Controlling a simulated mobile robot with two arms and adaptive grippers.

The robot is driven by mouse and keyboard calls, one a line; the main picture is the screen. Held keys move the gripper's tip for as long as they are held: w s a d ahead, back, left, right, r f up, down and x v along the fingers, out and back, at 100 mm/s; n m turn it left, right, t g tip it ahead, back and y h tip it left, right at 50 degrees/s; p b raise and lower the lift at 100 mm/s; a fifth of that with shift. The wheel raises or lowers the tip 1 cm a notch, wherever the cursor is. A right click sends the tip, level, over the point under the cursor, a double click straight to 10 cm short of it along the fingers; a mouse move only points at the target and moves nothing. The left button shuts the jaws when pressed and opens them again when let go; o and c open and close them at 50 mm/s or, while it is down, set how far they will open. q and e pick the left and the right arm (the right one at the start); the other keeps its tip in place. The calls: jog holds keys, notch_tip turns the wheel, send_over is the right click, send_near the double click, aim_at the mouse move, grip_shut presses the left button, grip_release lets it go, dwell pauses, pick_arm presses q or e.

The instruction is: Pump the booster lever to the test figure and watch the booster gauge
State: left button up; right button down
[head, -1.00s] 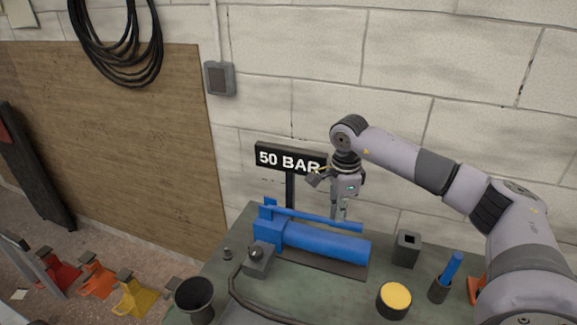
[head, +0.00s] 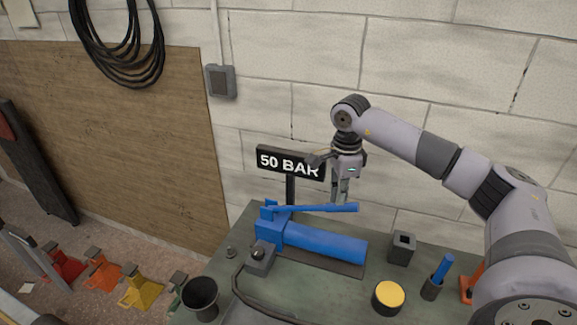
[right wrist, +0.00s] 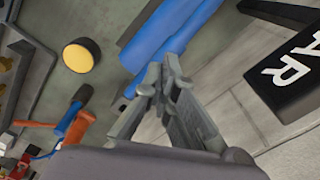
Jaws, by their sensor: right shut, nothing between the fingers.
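The blue booster pump (head: 325,243) lies on the green bench. Its long blue lever (head: 312,209) runs above the pump body, roughly level, with a clear gap between them towards its free end. My right gripper (head: 341,201) points down at the lever near that end, shut with nothing between its fingers. In the right wrist view the shut fingertips (right wrist: 160,88) are beside the blue lever; I cannot tell whether they touch it. A black sign (head: 290,163) reading "50 BAR" stands behind the pump. I cannot make out a gauge dial. My left gripper is out of view.
A grey block with a knob (head: 260,257) and a dark hose sits at the pump's left end. A dark cup (head: 200,296), a square grey socket (head: 402,247), a yellow-topped tin (head: 389,297) and a blue-handled tool (head: 443,268) surround it. The block wall is close behind.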

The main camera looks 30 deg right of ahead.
jog(key=shift+f, duration=0.15)
dwell(0.3)
notch_tip(320, 180, down, 7)
jog(key=b, duration=0.5)
jog(key=shift+s+f, duration=0.1)
notch_tip(320, 180, up, 8)
jog(key=p, duration=0.5)
jog(key=shift+f, duration=0.35)
notch_tip(320, 180, down, 7)
jog(key=b, duration=0.5)
jog(key=shift+f, duration=0.1)
jog(key=shift+r+p, duration=0.25)
jog(key=shift+p, duration=0.05)
notch_tip(320, 180, up, 7)
jog(key=p, duration=0.5)
dwell(0.5)
